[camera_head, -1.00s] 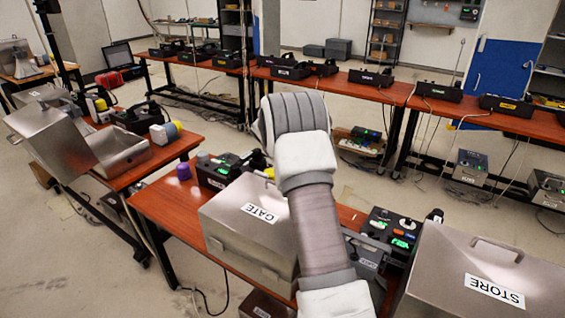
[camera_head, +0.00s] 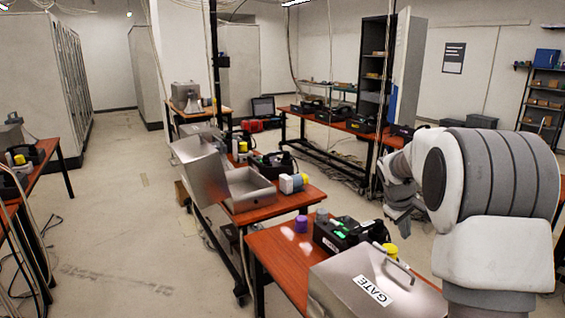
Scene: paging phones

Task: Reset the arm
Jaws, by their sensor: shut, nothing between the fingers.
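My arm rises at the right, its large white and grey joint bent over. My gripper (camera_head: 399,214) hangs at the left end of that arm, pointing down, in the air above or behind the near table. It is small in view and looks shut, with nothing seen in it. The metal box labelled GATE (camera_head: 362,283) stands on the near table, to the left of and below my gripper, with its lid down.
An open metal box (camera_head: 250,190) stands on the table behind. A black device (camera_head: 343,235), a purple cap (camera_head: 301,225) and a yellow cap (camera_head: 390,252) are on the near table (camera_head: 277,262). A table with phones stands at the left edge. The floor (camera_head: 130,220) at left is clear.

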